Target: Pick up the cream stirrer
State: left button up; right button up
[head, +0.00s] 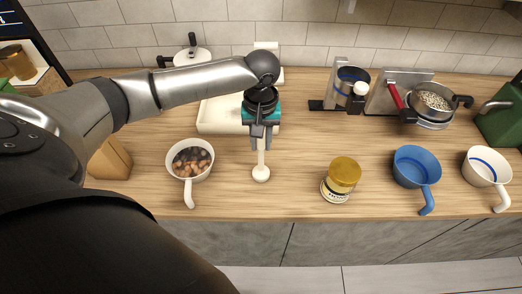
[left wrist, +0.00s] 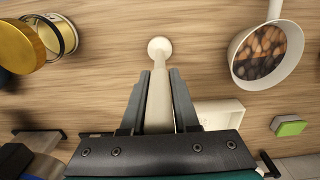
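The cream stirrer (head: 261,173) stands roughly upright over the wooden counter, its round end down. It also shows in the left wrist view (left wrist: 159,48), its handle rising between the fingers. My left gripper (head: 262,147) points down and its two fingers lie close along both sides of the handle, apparently shut on it. I cannot tell whether the round end touches the counter. My right gripper is not in view.
A white cup of brown pieces (head: 207,171) stands left; a gold-lidded jar (head: 344,173), a blue cup (head: 405,181) and a white cup (head: 479,174) stand right. A cream tray (head: 209,127) lies behind the gripper. Counter beside the stirrer is clear.

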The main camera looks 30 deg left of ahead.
pick_arm(q)
grip_shut()
dwell(0.9)
